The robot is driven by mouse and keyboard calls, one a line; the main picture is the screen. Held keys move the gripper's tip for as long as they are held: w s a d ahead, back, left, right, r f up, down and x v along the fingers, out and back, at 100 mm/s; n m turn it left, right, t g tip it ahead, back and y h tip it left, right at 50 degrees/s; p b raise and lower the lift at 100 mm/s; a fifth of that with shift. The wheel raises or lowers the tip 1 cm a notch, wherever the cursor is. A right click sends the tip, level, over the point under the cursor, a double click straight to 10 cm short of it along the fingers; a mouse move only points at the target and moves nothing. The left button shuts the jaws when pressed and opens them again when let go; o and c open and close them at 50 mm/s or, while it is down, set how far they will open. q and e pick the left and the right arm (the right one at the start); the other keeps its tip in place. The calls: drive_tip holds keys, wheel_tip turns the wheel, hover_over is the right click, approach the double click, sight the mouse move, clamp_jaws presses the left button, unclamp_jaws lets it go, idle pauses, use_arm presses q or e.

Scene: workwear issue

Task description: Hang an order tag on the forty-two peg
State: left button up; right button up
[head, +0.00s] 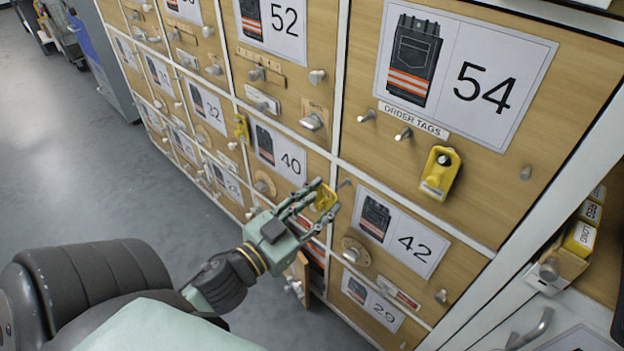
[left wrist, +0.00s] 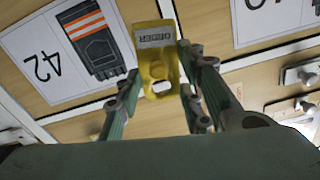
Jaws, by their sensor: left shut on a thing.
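My left gripper (head: 320,203) is shut on a yellow order tag (head: 326,195). In the left wrist view the tag (left wrist: 155,55) sits between the fingers, with a printed label and a hole nearer the gripper. The forty-two card (head: 403,232) is to the right of the gripper in the head view and at the left, upside down, in the left wrist view (left wrist: 70,50). A small metal peg (head: 344,183) sticks out near that card's upper left, just right of the held tag; the two look apart. My right gripper is not in view.
An ORDER TAGS strip (head: 413,118) sits above several pegs under the 54 card; another yellow tag (head: 440,173) hangs there. A yellow tag (head: 241,128) hangs near the 32 card. Knobs and handles stick out from the locker doors. A small door (head: 302,275) stands open below the gripper.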

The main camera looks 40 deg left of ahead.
sight(325, 201)
use_arm(q)
drive_tip(key=shift+w+d+f, duration=0.15)
drive_tip(key=shift+w, duration=1.15)
drive_tip(key=shift+w+b, duration=0.3)
drive_tip(key=shift+w, duration=0.2)
drive_tip(key=shift+w+f, duration=0.1)
drive_tip(key=shift+w, duration=0.05)
drive_tip(key=shift+w+f, duration=0.2)
drive_tip(key=shift+w, duration=0.1)
drive_tip(key=shift+w+f+p, duration=0.1)
drive_tip(key=shift+w+p, duration=0.05)
drive_tip(key=shift+p, duration=0.3)
drive_tip(key=o, duration=0.9)
